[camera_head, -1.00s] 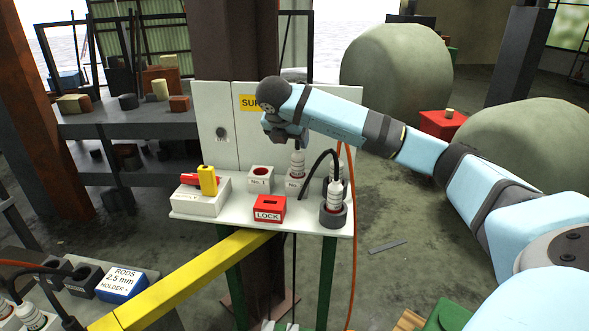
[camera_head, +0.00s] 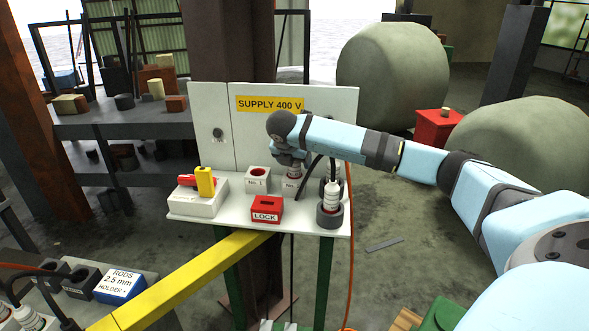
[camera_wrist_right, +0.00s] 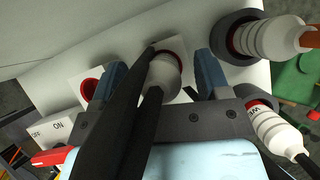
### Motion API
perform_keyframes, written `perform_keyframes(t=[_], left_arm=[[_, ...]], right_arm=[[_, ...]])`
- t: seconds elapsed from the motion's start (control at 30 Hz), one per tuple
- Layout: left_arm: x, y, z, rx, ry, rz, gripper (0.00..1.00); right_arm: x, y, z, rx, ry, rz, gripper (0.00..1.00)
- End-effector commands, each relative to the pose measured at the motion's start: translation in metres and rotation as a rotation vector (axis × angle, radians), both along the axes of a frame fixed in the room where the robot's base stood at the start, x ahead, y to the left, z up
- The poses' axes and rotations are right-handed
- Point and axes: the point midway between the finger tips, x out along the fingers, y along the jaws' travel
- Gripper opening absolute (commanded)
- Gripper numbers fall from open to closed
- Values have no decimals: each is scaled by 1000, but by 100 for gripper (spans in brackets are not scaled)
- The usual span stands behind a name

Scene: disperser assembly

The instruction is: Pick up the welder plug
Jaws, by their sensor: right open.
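A white plug with a black cable stands in the grey round holder at the shelf's front right; this front plug (camera_head: 332,196) also shows in the wrist view (camera_wrist_right: 270,125), with partly hidden lettering starting with W. Another white plug (camera_head: 294,172) with a black cable sits in the second square socket, beside the empty socket No. 1 (camera_head: 258,178). My right gripper (camera_head: 290,160) is open just above that socketed plug. In the wrist view its fingers (camera_wrist_right: 160,75) lie either side of this plug (camera_wrist_right: 165,72), apart from it. My left gripper is not in view.
A third plug with an orange cable (camera_wrist_right: 275,37) stands behind the front plug. A red LOCK block (camera_head: 266,209) and a switch box (camera_head: 198,200) with red and yellow parts share the shelf. The SUPPLY 400 V panel (camera_head: 215,105) rises behind. Black cable crosses close to the wrist camera.

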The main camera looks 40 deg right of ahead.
Motion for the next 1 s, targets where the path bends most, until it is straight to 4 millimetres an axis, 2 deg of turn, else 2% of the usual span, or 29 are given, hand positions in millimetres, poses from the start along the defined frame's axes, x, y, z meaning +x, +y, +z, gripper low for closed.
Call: perform_keyframes(t=[0.03,0.2,0.3,0.67,0.87,1.0], left_arm=[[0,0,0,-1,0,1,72],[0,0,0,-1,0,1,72],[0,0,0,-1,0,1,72],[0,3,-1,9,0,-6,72],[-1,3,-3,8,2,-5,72],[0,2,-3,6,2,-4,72]], right_arm=[[0,0,0,0,0,0,67],[0,0,0,0,0,0,28],[0,0,0,0,0,0,10],[0,0,7,0,-2,0,10],[1,0,32,-1,-5,-1,10],[1,0,64,1,-7,-1,10]])
